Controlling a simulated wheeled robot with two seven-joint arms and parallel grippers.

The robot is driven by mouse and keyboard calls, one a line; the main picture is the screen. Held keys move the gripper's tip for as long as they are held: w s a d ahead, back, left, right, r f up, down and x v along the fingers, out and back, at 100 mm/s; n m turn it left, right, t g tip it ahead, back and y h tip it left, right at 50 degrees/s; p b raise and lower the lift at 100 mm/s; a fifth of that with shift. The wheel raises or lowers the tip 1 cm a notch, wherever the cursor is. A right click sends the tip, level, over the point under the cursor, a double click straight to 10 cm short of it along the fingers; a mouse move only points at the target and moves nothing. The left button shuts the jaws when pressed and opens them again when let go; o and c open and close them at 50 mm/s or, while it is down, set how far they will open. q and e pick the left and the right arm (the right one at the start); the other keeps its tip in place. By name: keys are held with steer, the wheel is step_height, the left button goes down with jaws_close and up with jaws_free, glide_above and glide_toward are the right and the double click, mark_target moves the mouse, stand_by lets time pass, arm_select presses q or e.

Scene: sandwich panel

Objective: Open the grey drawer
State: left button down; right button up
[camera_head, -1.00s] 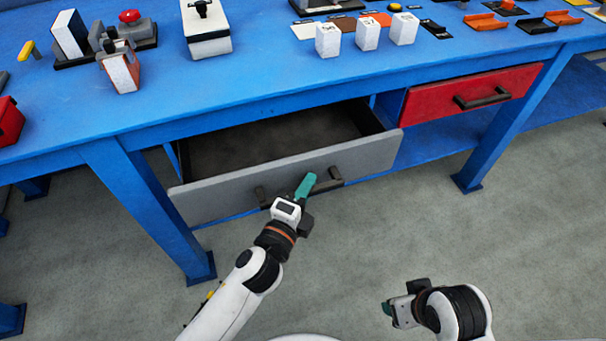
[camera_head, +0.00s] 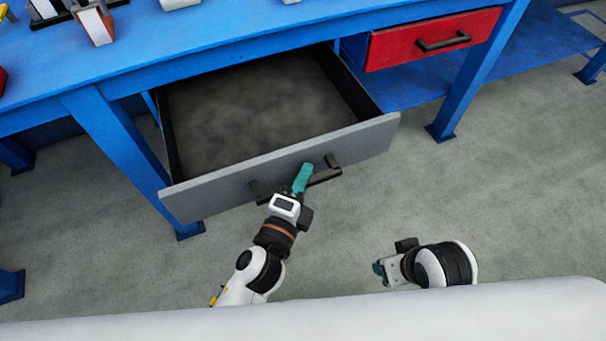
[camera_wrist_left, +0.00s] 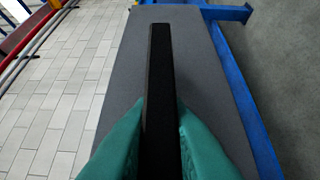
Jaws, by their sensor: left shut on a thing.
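The grey drawer (camera_head: 225,182) hangs pulled well out from under the blue table, and its empty dark inside (camera_head: 255,110) shows. Its black bar handle (camera_head: 326,175) is on the front panel. My left gripper (camera_head: 302,180) has its teal fingers at the middle of the handle. In the left wrist view the two teal fingers (camera_wrist_left: 161,135) are on either side of the black handle (camera_wrist_left: 160,65), shut on it, with the grey front behind. My right gripper (camera_head: 380,268) is low at the right, away from the drawer; its finger opening cannot be made out.
A red drawer (camera_head: 432,38) with a black handle is closed to the right. Blue table legs (camera_head: 118,140) stand on either side. A few items rest on the blue tabletop (camera_head: 200,45). The grey floor (camera_head: 400,190) in front is clear.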

arm_select(q)
steer(key=c, duration=1.4)
jaws_free()
steer(key=shift+s, duration=0.1)
steer(key=b+v, duration=0.1)
steer(key=v, duration=1.1)
